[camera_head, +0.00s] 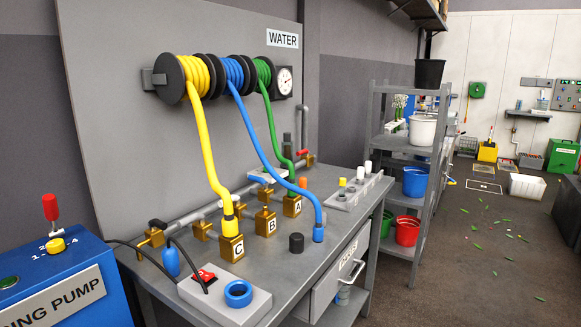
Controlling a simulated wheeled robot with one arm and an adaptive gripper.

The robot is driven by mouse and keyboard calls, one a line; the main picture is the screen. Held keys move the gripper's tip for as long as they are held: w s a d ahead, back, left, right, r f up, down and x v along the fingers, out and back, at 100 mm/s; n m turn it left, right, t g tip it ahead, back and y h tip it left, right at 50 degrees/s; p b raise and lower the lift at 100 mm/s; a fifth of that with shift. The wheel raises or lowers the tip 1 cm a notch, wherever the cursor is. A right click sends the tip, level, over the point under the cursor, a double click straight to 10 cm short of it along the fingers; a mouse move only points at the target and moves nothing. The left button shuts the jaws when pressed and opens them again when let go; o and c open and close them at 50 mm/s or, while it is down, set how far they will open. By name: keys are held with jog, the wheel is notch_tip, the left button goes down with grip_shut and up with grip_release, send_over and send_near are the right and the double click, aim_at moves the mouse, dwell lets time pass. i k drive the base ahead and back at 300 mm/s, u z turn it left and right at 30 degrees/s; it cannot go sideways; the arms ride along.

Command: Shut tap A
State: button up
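Brass block A (291,205) is on the grey bench, marked with a white letter A. The green hose (277,120) runs down from its reel to this block. Block B (265,222) and block C (231,246) stand to its left; the yellow hose (207,150) goes into C. A red lever (303,153) sits on the brass pipe fitting behind A, and a blue handle (257,180) is further left; which one belongs to tap A I cannot tell. My gripper is not in view.
The blue hose (262,140) crosses in front of A and ends on the bench. A black cylinder (296,243) and a grey box with a red switch (205,276) stand at the front. A blue pump (60,285) is at left, a shelf rack (412,160) at right.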

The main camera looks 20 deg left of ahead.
aim_at(255, 179)
jog(key=u, duration=0.2)
jog(key=i, duration=0.8)
jog(key=u, duration=1)
jog(key=i, duration=0.5)
jog(key=u, duration=0.5)
